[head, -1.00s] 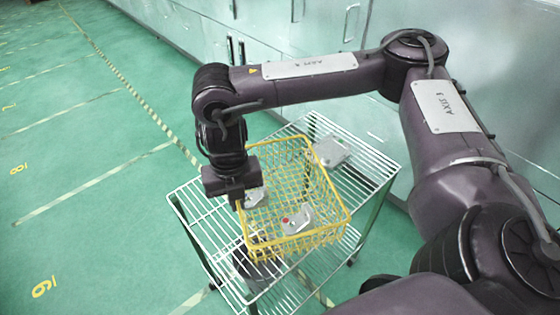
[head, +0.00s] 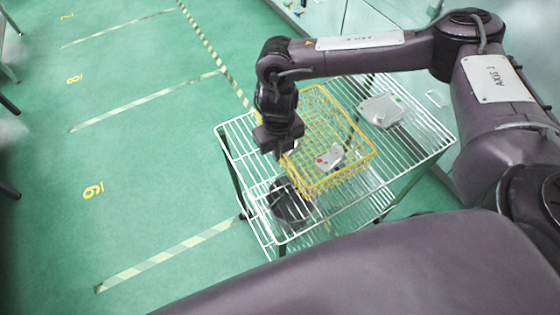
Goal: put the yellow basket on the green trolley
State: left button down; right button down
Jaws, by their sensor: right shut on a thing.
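The yellow wire basket (head: 352,135) is over the top shelf of a white wire rack trolley (head: 238,143), within the shelf's outline. I cannot tell whether its bottom touches the shelf. My right gripper (head: 284,152) points down at the basket's left side and is shut on its rim; the fingertips are partly hidden. A grey casting with a red spot (head: 330,158) lies in the basket. Another pale part beside the gripper is mostly hidden. My left gripper is not in view.
A grey casting (head: 383,111) lies on the shelf right of the basket. A dark object (head: 291,200) is on the lower shelf. Pale green cabinets stand behind at right. The green floor at left, with striped tape lines (head: 165,260), is open.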

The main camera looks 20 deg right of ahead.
aim_at(279, 164)
notch_tip(279, 164, down, 4)
jog(key=shift+r+p, duration=0.1)
jog(key=shift+p, duration=0.25)
jog(key=shift+f+p, duration=0.4)
jog(key=shift+f, duration=1.55)
jog(key=shift+f, duration=0.15)
jog(key=c, duration=1.6)
grip_release()
